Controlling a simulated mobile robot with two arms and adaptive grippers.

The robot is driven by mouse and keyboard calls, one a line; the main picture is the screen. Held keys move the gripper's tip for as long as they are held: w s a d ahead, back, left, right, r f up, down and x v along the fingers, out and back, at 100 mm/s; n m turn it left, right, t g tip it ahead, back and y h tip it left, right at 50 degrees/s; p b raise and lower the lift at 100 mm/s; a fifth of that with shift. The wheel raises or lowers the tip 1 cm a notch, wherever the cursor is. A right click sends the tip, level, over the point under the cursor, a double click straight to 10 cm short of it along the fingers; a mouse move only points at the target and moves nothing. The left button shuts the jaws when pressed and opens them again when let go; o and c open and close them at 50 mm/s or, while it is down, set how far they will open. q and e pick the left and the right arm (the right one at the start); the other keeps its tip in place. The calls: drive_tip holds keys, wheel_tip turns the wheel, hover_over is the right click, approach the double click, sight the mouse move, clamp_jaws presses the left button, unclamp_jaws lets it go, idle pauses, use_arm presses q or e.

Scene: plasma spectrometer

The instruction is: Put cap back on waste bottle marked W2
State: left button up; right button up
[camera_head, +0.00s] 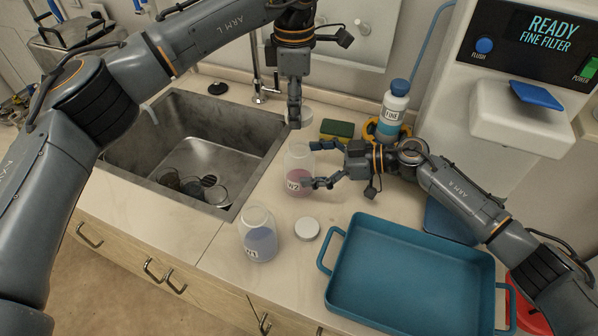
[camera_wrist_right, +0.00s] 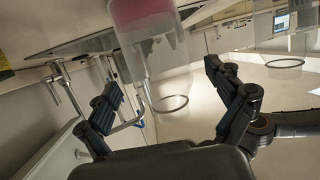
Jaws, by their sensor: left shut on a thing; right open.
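The W2 bottle (camera_head: 299,163) is clear with pink liquid and stands upright on the counter, its top uncapped. It also shows upside down in the right wrist view (camera_wrist_right: 150,45). My left gripper (camera_head: 294,124) is shut on a white cap (camera_head: 304,117), mostly hidden behind the fingers, above and slightly behind the bottle's mouth. My right gripper (camera_head: 312,165) is open, its fingers spread at the bottle's right side. In the right wrist view the open fingers (camera_wrist_right: 172,104) frame the bottle; contact cannot be told.
The W1 bottle (camera_head: 258,239) with blue liquid stands uncapped in front, a white cap (camera_head: 307,229) lying beside it. A sink (camera_head: 165,115) is left, a blue tray (camera_head: 345,285) front right. A sponge (camera_head: 337,129) and the FINE bottle (camera_head: 393,105) stand behind.

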drive_tip(key=shift+r+x, duration=0.2)
drive_tip(key=shift+x, duration=1.3)
drive_tip(key=c, duration=1.8)
use_arm(q)
hover_over(295, 144)
drive_tip(key=shift+f, duration=2.5)
drive_tip(key=shift+f, duration=0.1)
drive_tip(key=shift+f, duration=0.8)
drive_tip(key=shift+f, duration=0.55)
